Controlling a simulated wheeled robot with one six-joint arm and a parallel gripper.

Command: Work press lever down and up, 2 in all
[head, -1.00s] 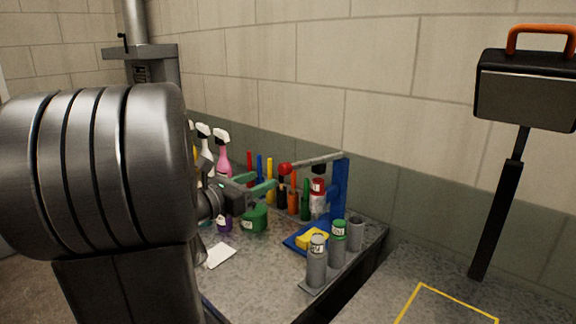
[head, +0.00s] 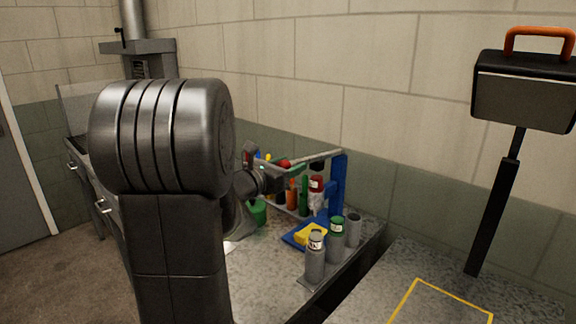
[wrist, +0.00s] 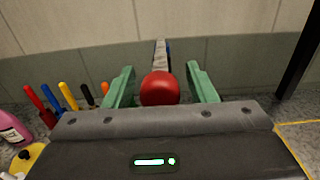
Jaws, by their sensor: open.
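The press has a blue post (head: 339,185) and a blue base holding a yellow block (head: 311,234). Its grey lever (head: 318,157) reaches left from the post top, raised and close to level, and ends in a red ball knob (head: 285,164). My gripper (head: 279,165) is at the knob, partly hidden behind my arm in the head view. In the wrist view the red knob (wrist: 160,88) sits between the open green fingers of my gripper (wrist: 159,72), with gaps on both sides. The grey lever runs away behind the knob.
Grey cans (head: 315,256) stand on a plate at the bench's front right. Coloured markers (wrist: 68,97) and a pink bottle (wrist: 13,130) are left of my gripper. A wall is close behind.

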